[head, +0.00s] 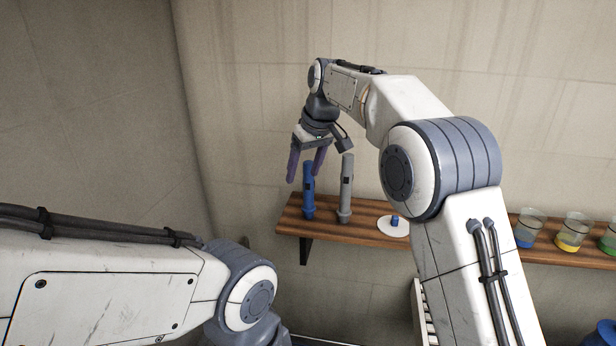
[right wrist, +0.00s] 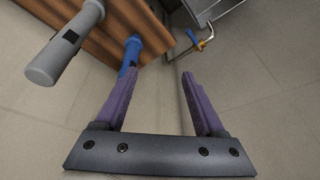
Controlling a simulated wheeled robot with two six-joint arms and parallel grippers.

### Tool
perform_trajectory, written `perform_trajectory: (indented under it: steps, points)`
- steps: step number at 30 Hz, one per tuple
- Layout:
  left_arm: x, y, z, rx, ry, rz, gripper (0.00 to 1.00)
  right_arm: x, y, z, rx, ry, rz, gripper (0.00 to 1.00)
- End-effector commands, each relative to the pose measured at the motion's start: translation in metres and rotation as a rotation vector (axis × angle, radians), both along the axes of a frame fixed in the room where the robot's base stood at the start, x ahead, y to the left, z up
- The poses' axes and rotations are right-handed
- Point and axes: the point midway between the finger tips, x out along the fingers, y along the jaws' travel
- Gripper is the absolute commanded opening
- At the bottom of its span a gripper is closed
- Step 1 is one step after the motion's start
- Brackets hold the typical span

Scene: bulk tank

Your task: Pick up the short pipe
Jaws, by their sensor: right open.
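Two upright pipe-like cylinders stand near the left end of a wooden shelf. The blue one (head: 309,194) is shorter than the grey one (head: 346,190) to its right. My right gripper (head: 303,178) is open and empty, fingers pointing down, close by the top of the blue pipe. In the right wrist view the blue pipe (right wrist: 132,50) shows by the tip of the left purple finger, not clearly between the fingers (right wrist: 158,75). The grey pipe (right wrist: 62,55) is further left there. I cannot tell whether a finger touches the blue pipe. My left gripper is out of view.
The wooden shelf (head: 365,235) also carries a white disc (head: 394,231) with a small blue piece, and several beakers (head: 528,229) at the right. A wall closes off the left. In the right wrist view a bent pipe with a yellow-and-blue fitting (right wrist: 201,44) shows beyond the fingers.

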Motion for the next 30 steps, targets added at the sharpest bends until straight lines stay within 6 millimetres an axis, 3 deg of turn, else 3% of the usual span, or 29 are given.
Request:
perform_trajectory:
  steps: [1,3,9,18,22,30]
  points:
    - [0.0,0.0,0.012,0.0,0.0,0.0,0.5,0.017,-0.008,0.011,0.001,-0.014,-0.005,0.71]
    - [0.0,0.0,0.017,0.0,0.0,-0.001,0.5,0.032,-0.015,0.016,0.003,-0.031,-0.006,0.71]
    - [0.0,0.0,0.023,0.0,0.0,-0.001,0.5,0.053,-0.025,0.02,0.003,-0.057,-0.006,0.71]
    - [0.0,0.0,0.032,0.0,0.0,0.0,0.5,0.067,-0.016,-0.018,0.002,-0.057,-0.004,0.71]
    - [0.0,0.0,0.034,0.0,0.0,0.0,0.5,0.071,-0.014,-0.025,0.003,-0.06,-0.004,0.71]
    - [0.0,0.0,0.065,0.0,0.0,0.003,0.5,0.086,-0.008,-0.049,0.002,-0.056,-0.005,0.71]
